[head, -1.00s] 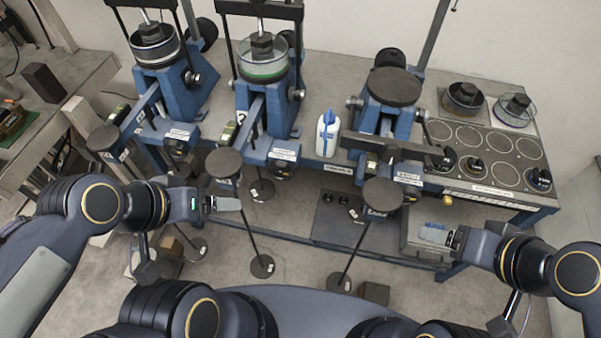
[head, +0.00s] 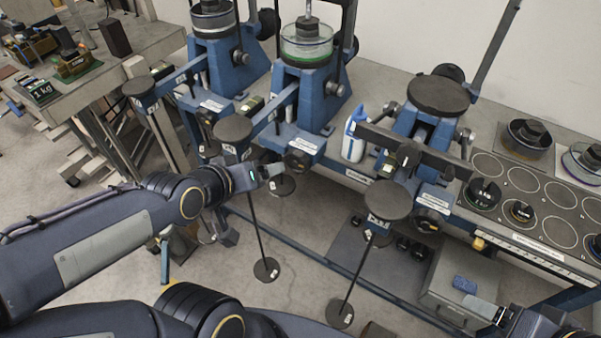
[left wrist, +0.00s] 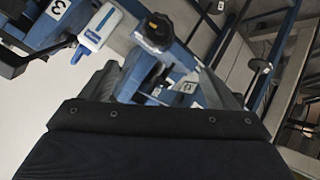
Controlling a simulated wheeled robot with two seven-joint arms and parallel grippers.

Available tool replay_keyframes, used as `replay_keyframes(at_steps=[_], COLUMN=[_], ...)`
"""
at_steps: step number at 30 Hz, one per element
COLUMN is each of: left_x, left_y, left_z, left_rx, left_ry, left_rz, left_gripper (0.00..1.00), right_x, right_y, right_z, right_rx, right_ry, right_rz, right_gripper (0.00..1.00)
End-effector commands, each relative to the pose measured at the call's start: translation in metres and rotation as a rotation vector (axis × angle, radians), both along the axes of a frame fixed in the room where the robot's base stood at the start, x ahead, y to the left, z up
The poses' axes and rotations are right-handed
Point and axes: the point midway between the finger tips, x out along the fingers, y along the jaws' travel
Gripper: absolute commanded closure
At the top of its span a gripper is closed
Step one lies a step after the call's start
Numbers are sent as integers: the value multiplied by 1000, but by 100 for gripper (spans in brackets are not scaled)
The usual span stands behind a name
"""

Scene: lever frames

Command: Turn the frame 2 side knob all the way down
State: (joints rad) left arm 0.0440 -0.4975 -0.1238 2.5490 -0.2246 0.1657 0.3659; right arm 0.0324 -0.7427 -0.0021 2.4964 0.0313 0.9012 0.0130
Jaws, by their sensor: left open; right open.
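Frame 2 looks to be the middle blue lever frame (head: 312,100) in the head view, with a glass dish and dark weight on top. Its black side knob (head: 297,161) sits low on the front, below a white label. My left gripper (head: 272,171) is just left of and slightly below this knob, apart from it as far as I can tell. In the left wrist view, the black knob (left wrist: 157,32) shows ahead between the two open fingers (left wrist: 160,88), beyond their tips. My right gripper (head: 488,308) is open at the lower right, far from frame 2.
A white and blue bottle (head: 354,138) stands right of the knob. A blue block (head: 465,284) lies on a grey case (head: 450,300) near my right gripper.

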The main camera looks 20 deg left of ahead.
Motion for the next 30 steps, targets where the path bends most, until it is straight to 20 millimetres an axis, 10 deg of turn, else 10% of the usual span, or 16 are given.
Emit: replay_keyframes(at_steps=[15, 30], left_x=[61, 87], left_y=[1, -11], left_z=[-122, -121], left_rx=[-284, -382], left_ry=[-506, -603], left_rz=[102, 75], left_gripper=[18, 18], right_x=[0, 0], right_y=[0, 0], right_z=[-158, -169], right_rx=[0, 0], right_ry=[0, 0], right_rz=[0, 0], right_gripper=[24, 24])
